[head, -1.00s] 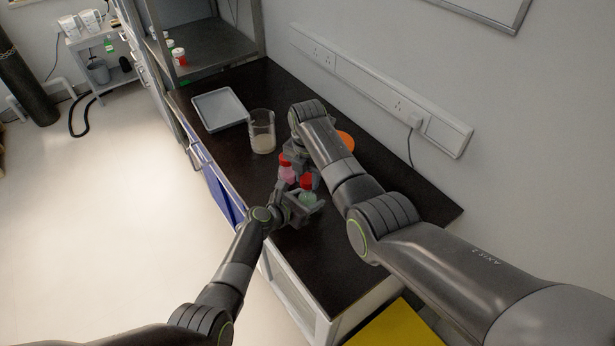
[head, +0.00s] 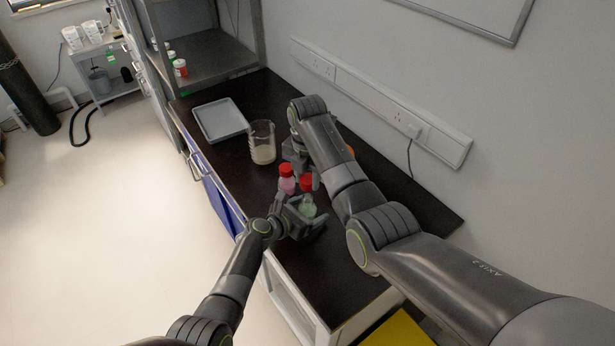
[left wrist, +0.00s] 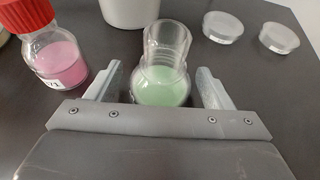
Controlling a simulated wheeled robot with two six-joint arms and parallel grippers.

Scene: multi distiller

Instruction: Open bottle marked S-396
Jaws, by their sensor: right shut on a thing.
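A clear bottle with green liquid (head: 308,207) stands on the dark bench. In the left wrist view the bottle (left wrist: 162,82) is upright with a bare, open neck, and no label can be read on it. My left gripper (head: 306,222) is open around its lower body; the fingers (left wrist: 160,78) stand apart from the glass on both sides. My right gripper (head: 303,178) is shut on a red cap (head: 306,181) above the green bottle; its fingers are partly hidden by my arm.
A red-capped bottle with pink liquid (head: 287,184) stands close to the left; its label (left wrist: 52,84) is only partly seen. A beaker (head: 263,148) and grey tray (head: 219,120) stand farther back. Two clear discs (left wrist: 222,27) lie beyond the bottle. Bench at right front is clear.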

